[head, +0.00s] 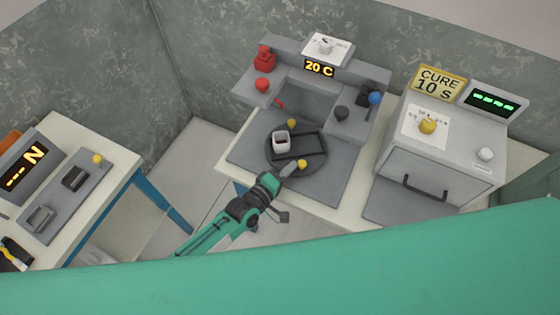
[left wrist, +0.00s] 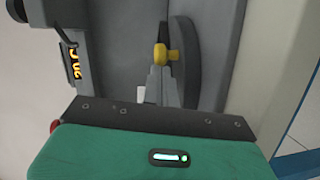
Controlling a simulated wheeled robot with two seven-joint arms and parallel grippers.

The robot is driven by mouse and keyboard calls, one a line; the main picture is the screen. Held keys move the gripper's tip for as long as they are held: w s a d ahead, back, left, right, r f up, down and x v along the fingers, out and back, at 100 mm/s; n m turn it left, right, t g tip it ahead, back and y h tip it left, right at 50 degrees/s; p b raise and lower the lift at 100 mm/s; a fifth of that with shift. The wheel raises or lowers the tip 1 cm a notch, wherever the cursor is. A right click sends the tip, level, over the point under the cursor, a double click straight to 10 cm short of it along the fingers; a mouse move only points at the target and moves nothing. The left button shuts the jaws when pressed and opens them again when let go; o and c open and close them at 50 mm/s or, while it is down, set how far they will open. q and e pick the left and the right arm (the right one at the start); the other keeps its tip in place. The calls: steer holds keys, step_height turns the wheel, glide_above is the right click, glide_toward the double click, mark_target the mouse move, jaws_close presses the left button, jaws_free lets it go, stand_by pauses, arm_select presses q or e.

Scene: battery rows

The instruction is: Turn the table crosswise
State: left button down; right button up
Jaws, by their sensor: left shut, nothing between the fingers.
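The table is a round dark turntable (head: 318,162) on a grey plate at the middle bench. It carries a dark frame and a light square cup (head: 282,146) at its left side. One yellow knob (head: 291,123) is at its far edge and another yellow knob (head: 302,163) at its near edge. My left gripper (head: 288,170) is shut and empty, its tips close beside the near knob. In the left wrist view the shut fingers (left wrist: 160,85) point at a yellow knob (left wrist: 160,54) by the disc's edge (left wrist: 188,60); whether they touch is unclear. My right gripper is not in view.
Behind the turntable stands a grey unit with a "20 C" display (head: 319,68), a red button (head: 262,85) and a blue knob (head: 376,98). A cure oven (head: 440,160) with a handle stands right. Another bench (head: 115,165) stands left, across a floor gap.

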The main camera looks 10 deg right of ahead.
mark_target(303, 167)
arm_select(q)
steer(key=shift+s+d+r+n+t+y+p, duration=0.15)
steer(key=shift+s+d+n+t+y+p, duration=0.15)
steer(key=shift+d+n+t+y+p, duration=0.5)
steer(key=shift+d+n+t+y, duration=0.5)
steer(key=shift+n+t+y, duration=0.1)
steer(key=shift+y, duration=0.1)
steer(key=shift+d, duration=1.25)
